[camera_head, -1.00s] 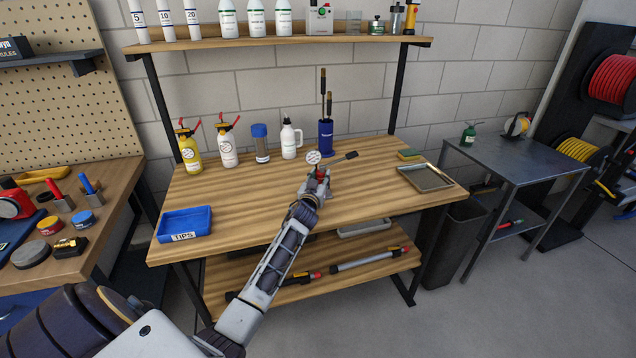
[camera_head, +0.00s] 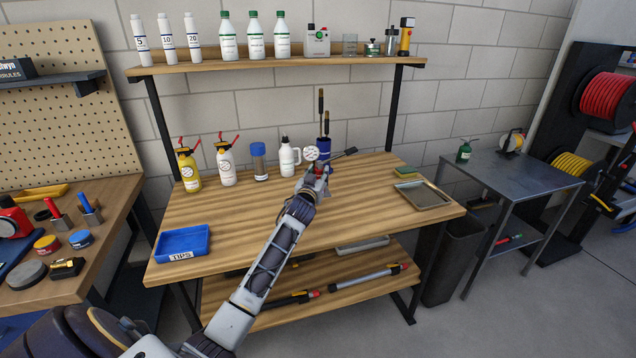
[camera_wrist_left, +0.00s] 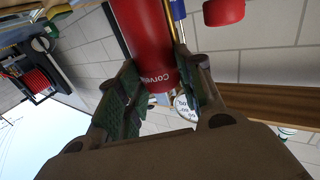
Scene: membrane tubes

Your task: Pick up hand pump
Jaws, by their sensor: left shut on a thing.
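The hand pump has a red body, a round white gauge (camera_head: 311,153) and a black arm (camera_head: 345,152) pointing right. My left gripper (camera_head: 316,181) is shut on its red body, which my gripper mostly hides in the head view. The left wrist view shows the red cylinder (camera_wrist_left: 148,40) with white lettering between the two fingers (camera_wrist_left: 158,90), and part of the gauge (camera_wrist_left: 185,108) beside it. The pump appears raised above the wooden workbench (camera_head: 235,210). My right gripper is in neither current view.
Sprayer bottles (camera_head: 226,165) are further left. A blue tray (camera_head: 182,243) is at front left, a metal tray (camera_head: 421,195) at right. A shelf (camera_head: 280,62) runs above.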

